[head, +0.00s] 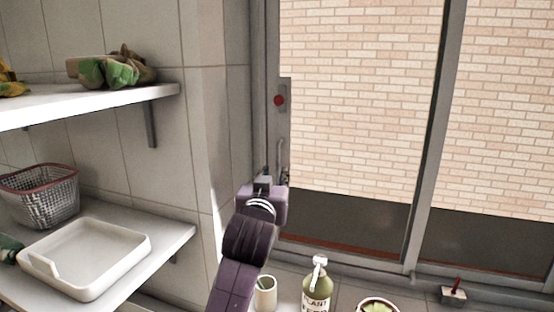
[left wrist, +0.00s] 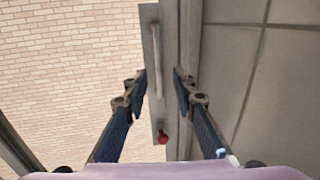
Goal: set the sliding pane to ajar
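The sliding pane (head: 360,100) is a large glass pane with a grey frame, with a brick wall behind it. Its left edge appears to sit close against the window's left jamb. A grey handle plate with a red knob (head: 279,100) is on that edge; the plate (left wrist: 152,60), a pale upright bar (left wrist: 181,90) and the red knob show in the left wrist view. My left gripper (head: 276,173) is in front of the lower handle. In the left wrist view its two fingers (left wrist: 160,88) are apart, one on each side of the handle; contact is not clear. My right gripper is not in view.
A green-labelled pump bottle (head: 317,290), a beige cup (head: 265,293) and a bowl (head: 378,304) stand below the window. A small box with a red stick (head: 454,294) is at right. Shelves on the left hold a white tray (head: 85,258) and a wire basket (head: 40,195).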

